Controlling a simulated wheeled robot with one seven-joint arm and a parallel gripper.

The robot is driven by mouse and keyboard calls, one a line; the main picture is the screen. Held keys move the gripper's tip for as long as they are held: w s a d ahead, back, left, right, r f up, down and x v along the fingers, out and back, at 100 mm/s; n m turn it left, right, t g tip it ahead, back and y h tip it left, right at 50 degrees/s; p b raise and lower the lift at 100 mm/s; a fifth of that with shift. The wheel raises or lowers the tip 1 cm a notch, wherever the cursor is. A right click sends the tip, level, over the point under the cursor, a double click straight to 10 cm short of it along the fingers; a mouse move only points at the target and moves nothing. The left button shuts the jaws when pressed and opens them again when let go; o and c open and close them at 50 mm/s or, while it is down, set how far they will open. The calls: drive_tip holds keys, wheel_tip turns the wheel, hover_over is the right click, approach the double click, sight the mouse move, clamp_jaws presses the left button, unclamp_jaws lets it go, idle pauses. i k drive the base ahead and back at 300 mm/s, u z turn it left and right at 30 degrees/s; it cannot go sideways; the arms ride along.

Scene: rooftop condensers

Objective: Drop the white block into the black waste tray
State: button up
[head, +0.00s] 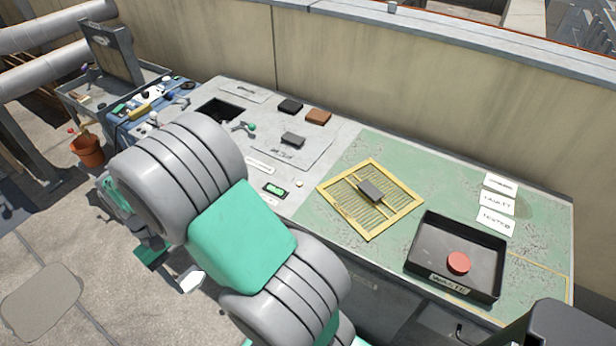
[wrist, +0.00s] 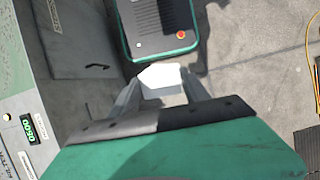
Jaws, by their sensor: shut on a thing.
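The white block (wrist: 160,76) is gripped between the two grey fingers of my gripper (wrist: 162,86) in the wrist view. In the head view the white block (head: 191,282) shows at the lower left, off the bench's front edge and over the concrete floor. The black waste tray (head: 468,233) stands at the right end of the bench, marked "WASTE" on its front. A round red piece (head: 458,263) lies inside it. My gripper is well to the left of the tray. My arm hides part of the bench front.
A yellow grille (head: 393,219) with a dark block (head: 371,191) lies left of the tray on the green mat. Dark and brown blocks (head: 317,116) lie farther back. A wall runs behind the bench.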

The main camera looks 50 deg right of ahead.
sight(458, 248)
drive_tip(key=z, duration=0.8)
drive_tip(key=k, duration=0.85)
drive_tip(key=z, duration=0.9)
drive_tip(key=i, duration=0.45)
